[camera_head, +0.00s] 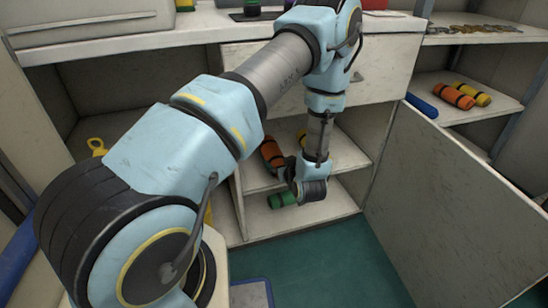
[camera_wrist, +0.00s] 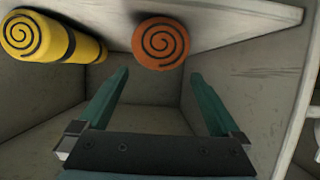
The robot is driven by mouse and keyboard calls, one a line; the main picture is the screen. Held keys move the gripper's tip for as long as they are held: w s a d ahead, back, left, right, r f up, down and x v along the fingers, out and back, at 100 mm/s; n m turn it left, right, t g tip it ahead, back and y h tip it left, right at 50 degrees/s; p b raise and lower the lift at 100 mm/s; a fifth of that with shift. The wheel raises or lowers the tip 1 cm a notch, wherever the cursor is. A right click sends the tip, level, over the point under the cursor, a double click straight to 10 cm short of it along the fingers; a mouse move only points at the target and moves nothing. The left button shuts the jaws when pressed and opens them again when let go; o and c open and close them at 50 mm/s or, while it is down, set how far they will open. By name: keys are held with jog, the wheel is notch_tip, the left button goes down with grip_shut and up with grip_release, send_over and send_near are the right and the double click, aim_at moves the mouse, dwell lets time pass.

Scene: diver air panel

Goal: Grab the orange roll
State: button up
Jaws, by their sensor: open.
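In the head view, an orange roll (camera_head: 271,153) with dark bands lies on the cabinet's middle shelf, partly hidden by my arm. In the wrist view, the round end of an orange roll (camera_wrist: 160,43) with a dark spiral faces me, against a pale shelf board (camera_wrist: 235,25). That view looks upside down. My gripper (camera_wrist: 159,76) is open, with nothing between its two green fingers. The roll's end is beyond the fingertips, roughly centred between them and nearer the picture's top.
A yellow roll (camera_wrist: 50,40) lies beside the orange one. Another orange roll (camera_head: 454,96), a yellow roll (camera_head: 472,93) and a blue roll (camera_head: 421,106) are on the right. An open cabinet door (camera_head: 455,195) stands at right.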

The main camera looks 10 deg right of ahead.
aim_at(275, 157)
jog(key=b+x, duration=0.1)
jog(key=x, duration=0.6)
jog(key=shift+w+d+f, duration=0.1)
jog(key=shift+w+f, duration=0.15)
jog(key=c, duration=1.5)
